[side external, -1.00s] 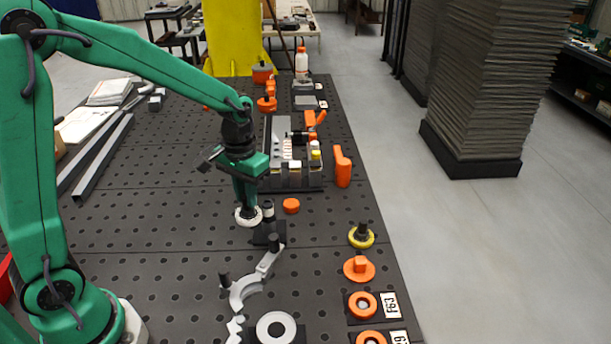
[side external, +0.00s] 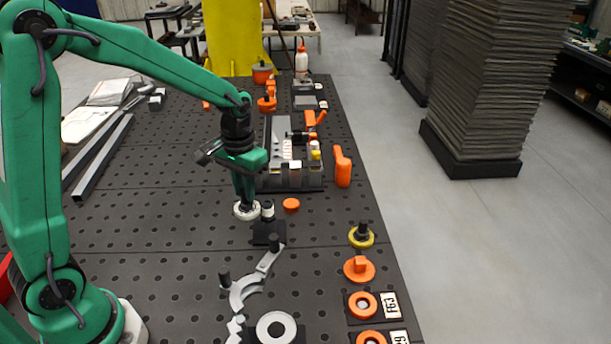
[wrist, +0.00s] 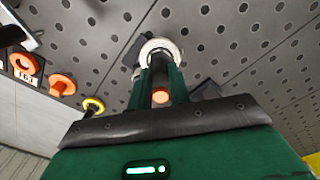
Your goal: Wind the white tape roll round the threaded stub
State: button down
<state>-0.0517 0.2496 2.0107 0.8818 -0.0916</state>
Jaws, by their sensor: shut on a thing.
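My gripper (side external: 246,204) points down and is shut on the white tape roll (side external: 246,212), low over the dark perforated bench. In the wrist view the roll (wrist: 162,47) sits at the fingertips (wrist: 160,62). The threaded stub (side external: 268,211) is a short upright piece with a pale band, at a dark block (side external: 268,234). The roll is just left of the stub in the side view. I cannot tell whether they touch. The stub is not clear in the wrist view, where the fingers and roll cover much of the middle.
An orange cap (side external: 291,205) lies right of the stub. A grey curved bracket (side external: 245,292) lies in front. A yellow ring (side external: 361,237) is near the right edge.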

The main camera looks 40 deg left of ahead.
jog(key=shift+w+a, duration=0.2)
jog(key=shift+w, duration=0.05)
jog(key=shift+w+a, duration=0.35)
jog(key=shift+w, duration=0.3)
jog(key=shift+w, duration=0.25)
dwell(0.4)
jog(key=shift+w+a, duration=0.1)
jog(key=shift+w, duration=0.55)
jog(key=shift+w, duration=0.15)
jog(key=shift+w+d, duration=0.25)
jog(key=shift+w, duration=0.5)
